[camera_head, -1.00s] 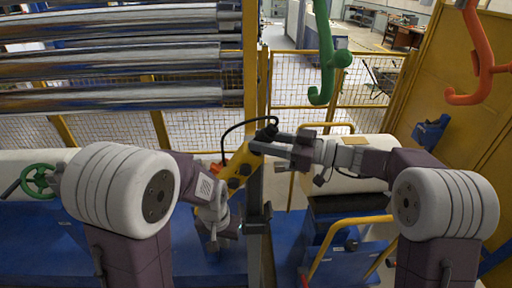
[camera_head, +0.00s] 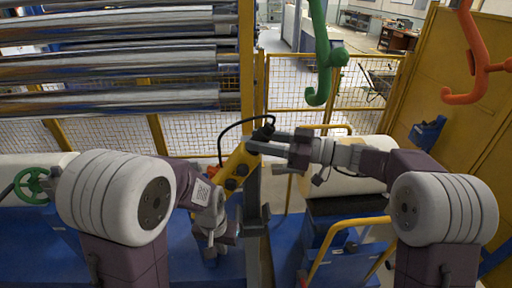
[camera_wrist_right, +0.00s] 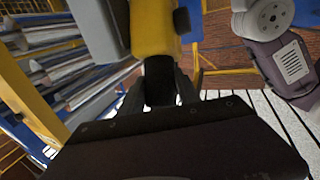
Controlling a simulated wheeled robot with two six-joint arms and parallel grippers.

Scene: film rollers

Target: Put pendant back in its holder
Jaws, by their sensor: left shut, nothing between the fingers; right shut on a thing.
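The yellow pendant (camera_head: 236,171) with dark round buttons hangs tilted beside the upright post, its lower end toward the lower left. My right gripper (camera_head: 262,146) is shut on its dark upper end. In the right wrist view the pendant's yellow body (camera_wrist_right: 153,28) lies beyond the fingers, with its black end (camera_wrist_right: 158,80) between them. A grey bracket (camera_head: 264,213) on the post, below the pendant, looks like the holder; its inside is not clear. My left gripper (camera_head: 217,240) is shut and empty, below the pendant and left of the post.
The yellow and grey post (camera_head: 250,75) stands close to both grippers. A black cable (camera_head: 222,135) loops from the pendant's top. Shiny rollers (camera_head: 120,68) are at upper left. A green hook (camera_head: 321,55) and an orange hook (camera_head: 473,50) hang at upper right.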

